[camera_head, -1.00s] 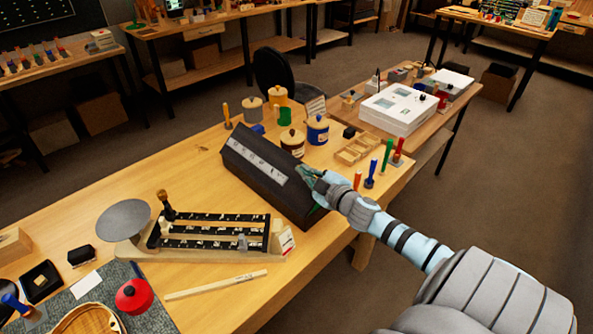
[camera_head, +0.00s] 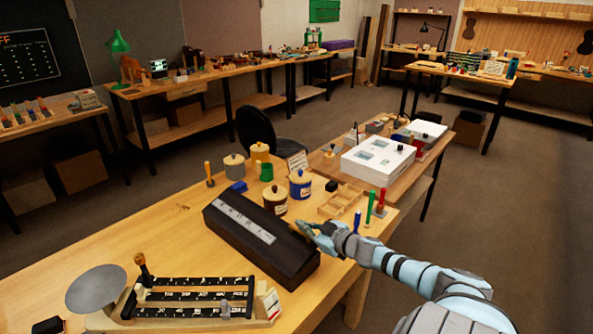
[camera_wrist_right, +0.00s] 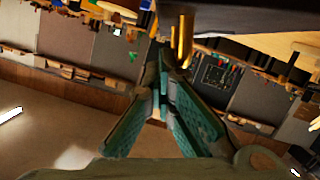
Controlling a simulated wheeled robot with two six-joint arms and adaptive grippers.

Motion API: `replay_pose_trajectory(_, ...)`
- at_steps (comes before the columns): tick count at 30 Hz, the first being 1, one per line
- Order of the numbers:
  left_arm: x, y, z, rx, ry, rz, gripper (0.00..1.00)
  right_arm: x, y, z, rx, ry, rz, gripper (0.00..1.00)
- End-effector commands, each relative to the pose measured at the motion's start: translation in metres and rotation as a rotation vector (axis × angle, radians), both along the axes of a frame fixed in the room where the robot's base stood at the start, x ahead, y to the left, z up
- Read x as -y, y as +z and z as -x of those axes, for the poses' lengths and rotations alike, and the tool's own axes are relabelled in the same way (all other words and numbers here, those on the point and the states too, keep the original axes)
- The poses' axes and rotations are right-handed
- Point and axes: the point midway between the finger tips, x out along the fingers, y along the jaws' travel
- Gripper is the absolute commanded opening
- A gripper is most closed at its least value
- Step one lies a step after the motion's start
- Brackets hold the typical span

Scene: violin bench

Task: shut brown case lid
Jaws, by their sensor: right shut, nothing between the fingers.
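The long dark brown case (camera_head: 262,244) lies on the wooden bench, with a pale label strip (camera_head: 246,219) along its lid. The lid looks down on the body, with no clear gap showing; the side facing away from me is hidden. My right gripper (camera_head: 311,231) is at the case's right end, close to its upper edge. In the right wrist view the gripper (camera_wrist_right: 168,62) has its teal fingers together at the tips with nothing between them. A dark surface of the case (camera_wrist_right: 240,18) and a brass-coloured part (camera_wrist_right: 183,42) show just beyond. My left gripper is out of view.
A balance scale (camera_head: 190,298) stands in front of the case. Lidded jars (camera_head: 275,200) stand behind it. A wooden divided tray (camera_head: 340,200) and upright coloured tools (camera_head: 369,205) are to the right.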

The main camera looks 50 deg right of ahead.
Motion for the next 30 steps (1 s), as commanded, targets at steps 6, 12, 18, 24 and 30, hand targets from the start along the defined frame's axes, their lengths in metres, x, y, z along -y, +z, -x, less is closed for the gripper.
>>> replay_pose_trajectory(6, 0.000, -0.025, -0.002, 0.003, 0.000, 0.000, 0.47, 0.001, -0.026, 0.003, -0.008, 0.009, -0.013, 0.00)
replay_pose_trajectory(12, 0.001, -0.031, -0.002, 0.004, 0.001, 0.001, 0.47, 0.003, -0.027, 0.002, -0.007, 0.012, -0.011, 0.00)
replay_pose_trajectory(18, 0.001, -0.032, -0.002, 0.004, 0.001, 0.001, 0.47, 0.003, -0.027, 0.001, -0.006, 0.014, -0.014, 0.00)
replay_pose_trajectory(24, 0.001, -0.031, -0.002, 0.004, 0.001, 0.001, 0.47, 0.003, -0.027, 0.002, -0.006, 0.014, -0.014, 0.00)
replay_pose_trajectory(30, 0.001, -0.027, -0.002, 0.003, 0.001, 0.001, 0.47, 0.004, -0.023, 0.002, -0.006, 0.013, -0.014, 0.00)
